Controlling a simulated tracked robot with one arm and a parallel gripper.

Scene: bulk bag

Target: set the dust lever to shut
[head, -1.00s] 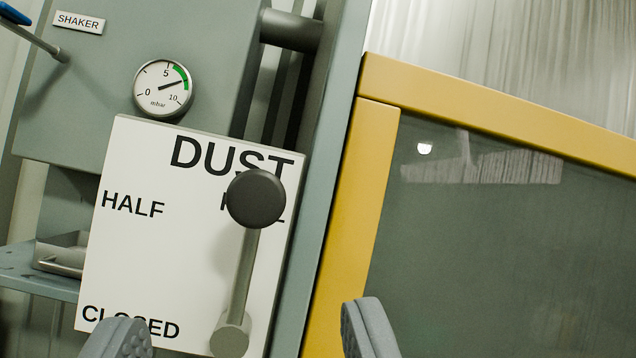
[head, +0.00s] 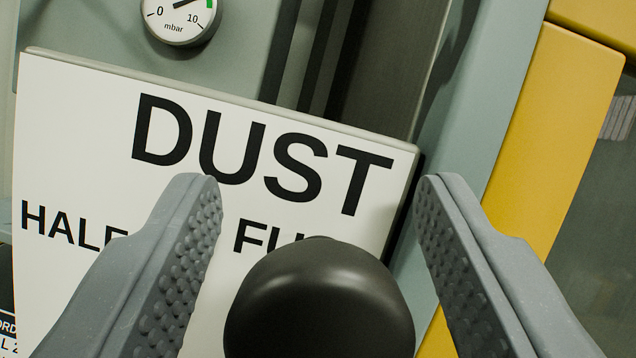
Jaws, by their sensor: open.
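The dust lever's black round knob (head: 320,305) is at the bottom middle of the view, in front of the FULL mark on the white DUST plate (head: 80,130). My gripper (head: 318,190) is open, one finger on each side of the knob, with gaps visible between knob and fingers. The knob looks close to the camera. The lever's rod and pivot and the CLOSED mark are out of view. The HALF mark is partly covered by the left finger.
A pressure gauge (head: 180,18) sits above the plate on the grey-green panel. A grey-green post (head: 470,110) and a yellow frame (head: 555,140) with a dark pane stand at the right. A dark label shows at the lower left edge.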

